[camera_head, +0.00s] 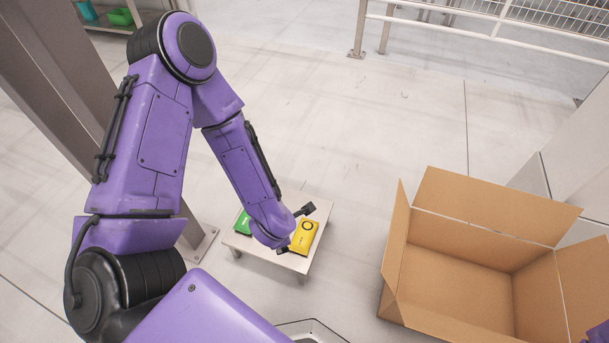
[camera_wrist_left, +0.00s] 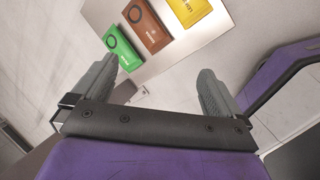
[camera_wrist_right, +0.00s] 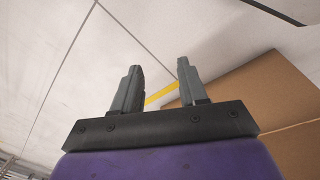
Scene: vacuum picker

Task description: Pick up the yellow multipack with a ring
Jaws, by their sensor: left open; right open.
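The yellow multipack (camera_head: 304,239) lies on a small light table (camera_head: 262,250), with a dark ring on its top. In the left wrist view the yellow multipack (camera_wrist_left: 190,12) is at the top, partly cut off. A brown pack (camera_wrist_left: 146,26) and a green pack (camera_wrist_left: 123,46), each with a ring, lie beside it. My left gripper (camera_wrist_left: 158,84) is open and empty, its fingers apart, with the packs beyond the fingertips. In the head view my left forearm hides the brown pack and most of the left gripper. My right gripper (camera_wrist_right: 158,66) is open and empty.
A large open cardboard box (camera_head: 455,285) stands on the floor at the right; cardboard (camera_wrist_right: 240,95) also shows in the right wrist view, with a yellow strip (camera_wrist_right: 162,94) behind the fingers. A railing (camera_head: 450,24) runs along the back. Floor between table and box is clear.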

